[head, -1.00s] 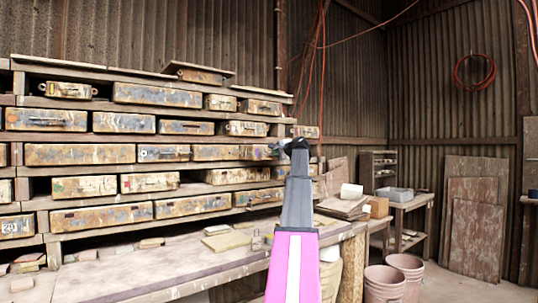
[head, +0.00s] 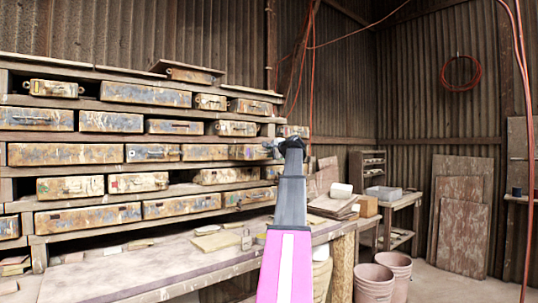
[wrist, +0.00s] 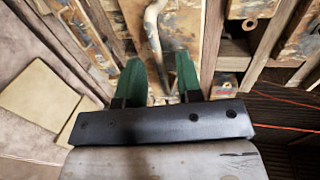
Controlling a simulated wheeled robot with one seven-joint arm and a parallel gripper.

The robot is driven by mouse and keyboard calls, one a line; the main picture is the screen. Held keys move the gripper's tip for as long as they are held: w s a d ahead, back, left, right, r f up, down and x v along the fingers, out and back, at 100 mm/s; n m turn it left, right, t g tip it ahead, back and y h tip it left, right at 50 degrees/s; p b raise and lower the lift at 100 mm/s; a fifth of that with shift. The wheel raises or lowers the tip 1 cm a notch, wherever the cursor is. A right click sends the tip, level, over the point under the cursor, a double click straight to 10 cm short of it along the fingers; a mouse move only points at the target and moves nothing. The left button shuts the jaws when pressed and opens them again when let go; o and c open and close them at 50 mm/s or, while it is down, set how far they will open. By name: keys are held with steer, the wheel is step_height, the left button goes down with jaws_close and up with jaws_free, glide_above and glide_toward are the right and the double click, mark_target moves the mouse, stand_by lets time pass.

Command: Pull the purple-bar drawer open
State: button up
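A rack of worn, rust-stained drawers (head: 65,154) fills the left of the head view. My gripper (head: 290,145) is in front of the rack's right end in the head view, small and dark, and hides part of the drawers there. In the wrist view my gripper (wrist: 158,60) has its two green fingers apart. A curved grey metal handle (wrist: 153,28) on a rusty drawer front (wrist: 185,25) lies between the fingertips in the picture. Contact with it cannot be told.
A wooden bench (head: 150,268) runs below the rack, with flat tiles on it. A small table (head: 405,200) with a grey bin stands to the right. Two pinkish buckets (head: 374,284) stand on the floor. Boards (head: 465,225) lean on the far wall. Red cables hang nearby.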

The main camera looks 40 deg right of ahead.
steer(key=v, duration=0.9)
steer(key=shift+s, duration=0.1)
